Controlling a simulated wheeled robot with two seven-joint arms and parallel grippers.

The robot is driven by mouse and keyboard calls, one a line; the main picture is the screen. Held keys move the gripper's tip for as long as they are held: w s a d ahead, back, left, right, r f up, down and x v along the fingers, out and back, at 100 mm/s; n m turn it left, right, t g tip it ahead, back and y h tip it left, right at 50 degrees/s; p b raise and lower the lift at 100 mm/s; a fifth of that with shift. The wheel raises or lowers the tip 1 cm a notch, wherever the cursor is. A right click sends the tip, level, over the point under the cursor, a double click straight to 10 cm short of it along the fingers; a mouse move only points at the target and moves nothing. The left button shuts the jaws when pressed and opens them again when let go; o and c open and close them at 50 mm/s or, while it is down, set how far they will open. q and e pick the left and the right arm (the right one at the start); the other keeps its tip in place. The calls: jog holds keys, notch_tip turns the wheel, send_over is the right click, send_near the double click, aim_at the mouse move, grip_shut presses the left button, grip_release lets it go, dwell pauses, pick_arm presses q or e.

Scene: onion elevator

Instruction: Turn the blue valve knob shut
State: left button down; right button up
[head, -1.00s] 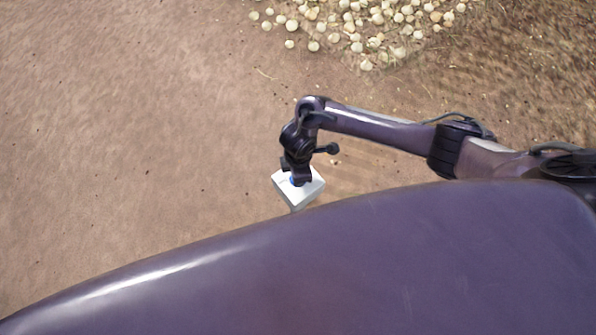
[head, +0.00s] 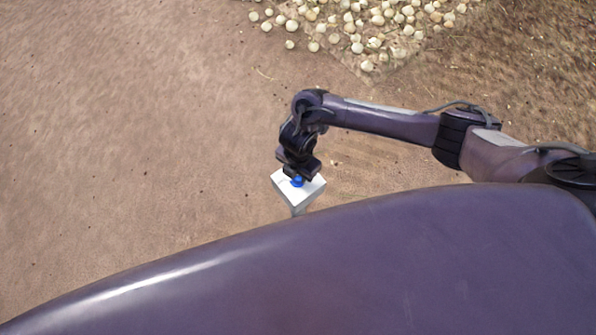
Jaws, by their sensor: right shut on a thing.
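The blue valve knob (head: 297,182) sits on top of a white box (head: 310,193) on a pale post, near the middle of the head view. My right gripper (head: 298,176) is over the knob from above and shut on it. The gripper hides part of the knob, so its turn angle cannot be read. My left gripper is not in view.
A heap of pale onions (head: 370,25) lies on the ground at the top of the view. Bare brown soil (head: 130,130) is open to the left. My own body covers the bottom of the view.

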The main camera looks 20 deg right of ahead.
jog(key=shift+w+r, duration=0.1)
dwell(0.4)
jog(key=o, duration=1)
notch_tip(320, 180, up, 8)
jog(key=shift+f+p, duration=0.1)
jog(key=shift+p, duration=0.3)
